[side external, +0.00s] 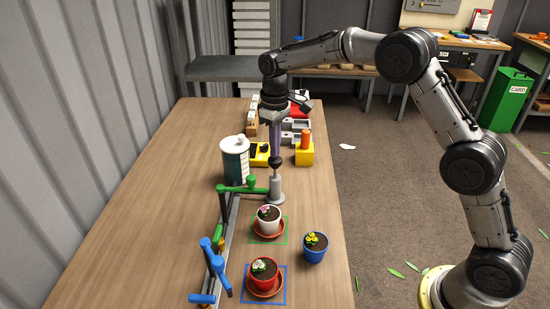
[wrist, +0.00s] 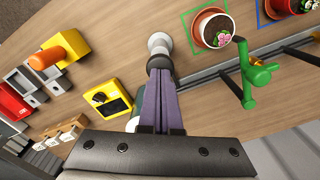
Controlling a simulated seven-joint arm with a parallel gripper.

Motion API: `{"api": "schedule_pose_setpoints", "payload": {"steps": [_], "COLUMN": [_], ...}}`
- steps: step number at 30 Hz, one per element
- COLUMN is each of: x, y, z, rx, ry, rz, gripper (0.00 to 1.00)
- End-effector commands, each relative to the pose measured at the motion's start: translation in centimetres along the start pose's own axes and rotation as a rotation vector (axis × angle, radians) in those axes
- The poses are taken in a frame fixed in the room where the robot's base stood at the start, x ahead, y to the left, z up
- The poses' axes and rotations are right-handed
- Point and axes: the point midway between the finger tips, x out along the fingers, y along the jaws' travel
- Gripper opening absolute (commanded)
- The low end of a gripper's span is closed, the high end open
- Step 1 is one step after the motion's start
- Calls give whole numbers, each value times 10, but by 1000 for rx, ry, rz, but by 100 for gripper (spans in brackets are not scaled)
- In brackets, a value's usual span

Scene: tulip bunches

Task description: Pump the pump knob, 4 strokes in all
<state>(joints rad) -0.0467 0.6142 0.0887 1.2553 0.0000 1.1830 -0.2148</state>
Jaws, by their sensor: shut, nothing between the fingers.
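The pump is a grey cylinder (side external: 276,190) standing on the table, with a dark round pump knob (side external: 275,163) on top. My gripper (side external: 274,154) points straight down with its long purple-grey fingers shut and empty. The fingertips are at the top of the knob and seem to touch it; a small gap cannot be ruled out. In the wrist view the fingers (wrist: 160,76) hide part of the dark knob (wrist: 160,63), and the pale pump body (wrist: 158,43) shows beyond it.
A green valve handle (side external: 240,187) on a pipe and a dark green canister (side external: 235,160) stand left of the pump. Potted flowers in white (side external: 269,219), blue (side external: 314,248) and red (side external: 264,271) pots stand in front. A yellow box with an orange cylinder (side external: 304,148) is behind right.

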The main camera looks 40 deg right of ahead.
Motion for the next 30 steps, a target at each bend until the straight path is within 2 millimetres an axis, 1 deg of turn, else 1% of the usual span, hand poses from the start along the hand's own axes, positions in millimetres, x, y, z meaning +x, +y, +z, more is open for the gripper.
{"api": "schedule_pose_setpoints", "payload": {"steps": [27,30], "x": [34,34], "y": [0,0], "z": [0,0], "rx": [0,0], "ry": [-2,-1], "rz": [-1,0], "gripper": [0,0]}}
